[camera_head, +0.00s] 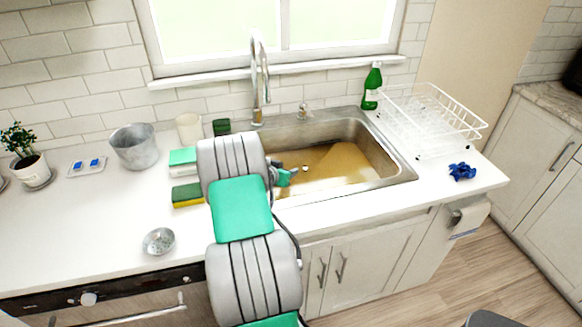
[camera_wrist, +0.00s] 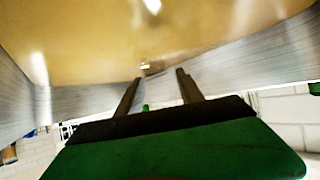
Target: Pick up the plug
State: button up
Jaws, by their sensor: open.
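A small light-and-dark thing (camera_head: 305,168) lies in the sink basin (camera_head: 400,170), just right of my gripper; it may be the plug, but it is too small to tell from a drain. In the wrist view a small pale thing (camera_wrist: 145,67) shows just beyond the fingertips, between them and nearer the left finger. My gripper (camera_head: 293,172) reaches into the left part of the basin, mostly hidden behind my arm. In the wrist view my gripper (camera_wrist: 158,76) has its two dark fingers apart with nothing between them.
A tall faucet (camera_head: 260,80) rises behind the basin. Sponges (camera_head: 186,195) lie left of my arm. A green bottle (camera_head: 372,87) and a white dish rack (camera_head: 430,120) stand right of the sink. A metal bowl (camera_head: 158,241) sits on the front counter.

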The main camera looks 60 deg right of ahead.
aim_at(305, 168)
jog(key=shift+m+g+h, duration=0.4)
jog(key=shift+h, duration=0.1)
jog(key=s+d+f, duration=0.2)
jog(key=s+d, duration=0.1)
jog(key=shift+s+d, duration=0.1)
jog(key=p+x, duration=0.2)
jog(key=x, duration=0.5)
jog(key=shift+d+f, duration=0.2)
jog(key=shift+d, duration=0.1)
jog(key=shift+w, duration=0.2)
jog(key=shift+c, duration=0.3)
jog(key=shift+a, duration=0.1)
grip_shut()
